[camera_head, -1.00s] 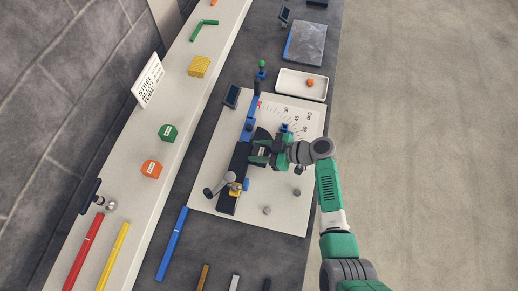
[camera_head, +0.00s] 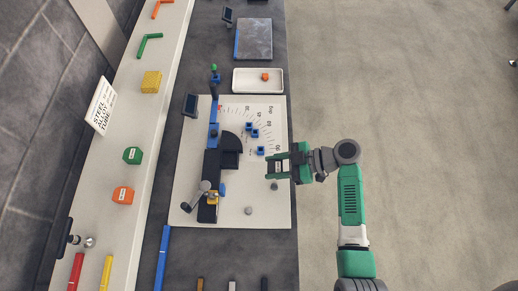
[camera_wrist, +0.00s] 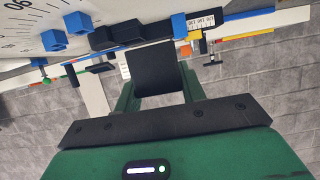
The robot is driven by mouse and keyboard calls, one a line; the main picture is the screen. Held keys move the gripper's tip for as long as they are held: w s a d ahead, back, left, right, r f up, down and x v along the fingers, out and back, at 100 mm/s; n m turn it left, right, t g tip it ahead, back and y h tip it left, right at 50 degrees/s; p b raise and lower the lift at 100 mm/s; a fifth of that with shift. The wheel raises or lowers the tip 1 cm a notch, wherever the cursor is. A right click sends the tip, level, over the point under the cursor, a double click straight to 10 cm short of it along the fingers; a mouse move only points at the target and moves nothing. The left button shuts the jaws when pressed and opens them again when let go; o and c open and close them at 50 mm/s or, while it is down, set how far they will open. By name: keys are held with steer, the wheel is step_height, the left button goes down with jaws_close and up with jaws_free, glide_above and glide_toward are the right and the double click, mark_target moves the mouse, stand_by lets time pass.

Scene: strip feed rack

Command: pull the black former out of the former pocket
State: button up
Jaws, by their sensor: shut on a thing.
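My gripper (camera_head: 284,165) is at the right edge of the white board (camera_head: 274,210), apart from the bending fixture. In the wrist view, its two green fingers are shut on a black block, the black former (camera_wrist: 155,72). The head view shows little of the former between the fingers. On the fixture, a dark square recess (camera_head: 229,160), which looks like the former pocket, sits under a black rounded piece (camera_head: 232,142). The recess appears empty, but its inside is too dark to be sure.
Blue blocks (camera_head: 252,130) stand on the board near the angle scale. A crank handle (camera_head: 194,201) sticks out at the fixture's lower left. A white tray (camera_head: 243,90) with an orange cube lies above the board. The floor right of the bench is clear.

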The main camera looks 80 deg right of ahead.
mark_target(277, 167)
steer(key=shift+s+r, duration=0.1)
steer(key=shift+s, duration=0.15)
steer(key=shift+r+p, duration=0.95)
steer(key=shift+r, duration=0.55)
steer(key=shift+r, duration=0.1)
steer(key=shift+r+p, duration=0.9)
steer(key=shift+r, duration=0.5)
steer(key=shift+r+p, duration=0.95)
steer(key=shift+r, duration=0.55)
